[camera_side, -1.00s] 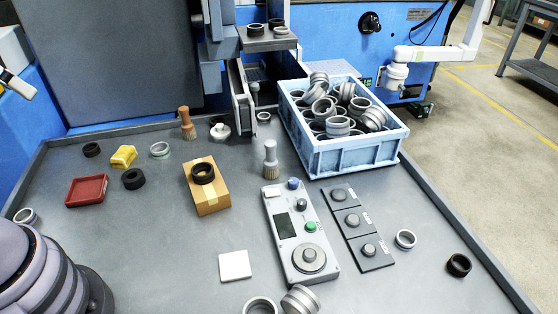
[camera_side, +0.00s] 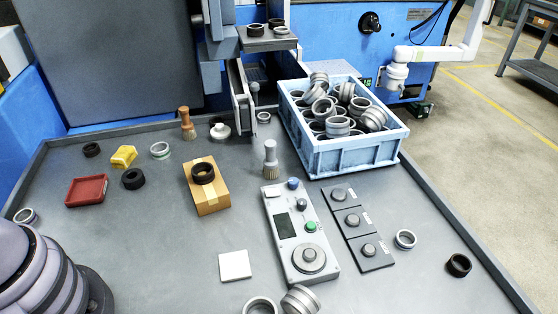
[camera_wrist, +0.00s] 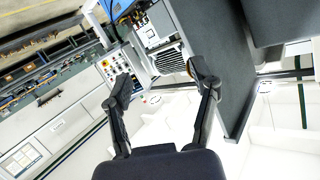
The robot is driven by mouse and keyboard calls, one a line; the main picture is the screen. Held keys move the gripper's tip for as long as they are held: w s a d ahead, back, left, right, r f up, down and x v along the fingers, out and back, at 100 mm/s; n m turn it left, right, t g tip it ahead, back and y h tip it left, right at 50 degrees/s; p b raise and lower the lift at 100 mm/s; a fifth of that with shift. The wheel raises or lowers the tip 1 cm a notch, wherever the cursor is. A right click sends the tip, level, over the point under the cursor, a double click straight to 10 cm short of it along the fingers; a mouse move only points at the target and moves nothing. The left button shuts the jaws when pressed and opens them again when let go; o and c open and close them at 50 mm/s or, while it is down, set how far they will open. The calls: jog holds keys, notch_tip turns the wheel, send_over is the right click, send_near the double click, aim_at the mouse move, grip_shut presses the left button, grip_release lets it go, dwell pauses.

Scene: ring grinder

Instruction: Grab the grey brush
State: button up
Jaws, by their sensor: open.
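The grey brush (camera_side: 270,158) stands upright on the grey table in the side view, bristles down, between the cardboard box and the blue crate. It is just behind the control panel. My gripper (camera_wrist: 160,72) shows in the wrist view with its two dark fingers spread apart and nothing between them. The wrist view looks away from the table toward machinery and the room, so the brush does not show there. My gripper is outside the side view, so its distance from the brush cannot be told.
A blue crate (camera_side: 345,156) full of metal rings stands right of the brush. The control panel (camera_side: 284,228) lies in front, a cardboard box (camera_side: 212,201) with a dark ring to the left. A brown brush (camera_side: 187,122) stands farther back.

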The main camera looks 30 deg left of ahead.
aim_at(270, 143)
jog(key=w+d+m+t+h, duration=0.2)
jog(key=w+m+h, duration=0.25)
jog(key=w, duration=0.45)
jog(key=w+d+f+m+g+h, duration=0.35)
jog(key=f+m+h, duration=0.2)
jog(key=h, duration=0.35)
notch_tip(270, 143, down, 45)
jog(key=s+d+m+g+h, duration=0.1)
jog(key=s+m+g+h, duration=0.2)
jog(key=g+h, duration=0.35)
jog(key=shift+y, duration=0.5)
jog(key=x, duration=0.8)
jog(key=shift+f, duration=0.3)
jog(key=shift+s+x, duration=0.15)
jog(key=shift+x, duration=1.3)
jog(key=shift+s+x, duration=0.2)
jog(key=shift+x, duration=1.25)
jog(key=shift+d, duration=0.15)
grip_shut()
